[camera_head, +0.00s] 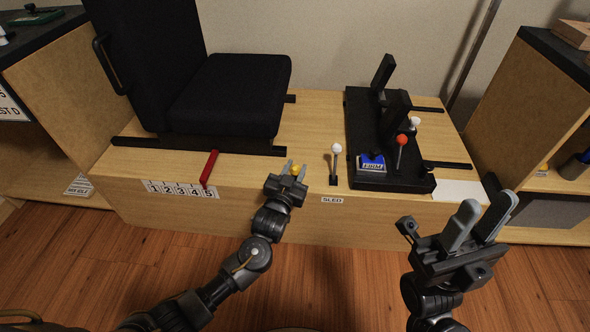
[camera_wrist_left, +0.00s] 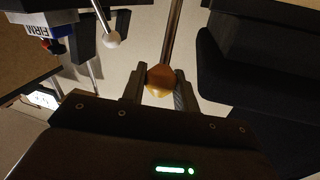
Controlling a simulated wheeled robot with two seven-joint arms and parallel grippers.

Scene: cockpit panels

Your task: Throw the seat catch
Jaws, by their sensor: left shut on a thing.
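The seat (camera_head: 225,95) is black, with a tall back, and stands on rails on the wooden platform. A lever with an orange-yellow ball knob (camera_head: 297,168) stands near the platform's front edge, right of the seat. My left gripper (camera_head: 290,170) is shut on this knob. In the left wrist view the knob (camera_wrist_left: 159,77) sits between both fingertips, on a metal rod. The fingers hide part of the knob and the lever's base in the head view. My right gripper (camera_head: 480,225) is open and empty, in front of the platform at the right.
A white-knobbed lever (camera_head: 336,149) stands close right of my left gripper, above a SLED label (camera_head: 332,200). A red lever (camera_head: 209,168) stands left, by a numbered strip (camera_head: 180,190). A black sled unit (camera_head: 390,185) carries a red-knobbed lever (camera_head: 401,141) and a blue FIRM block (camera_head: 371,164).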

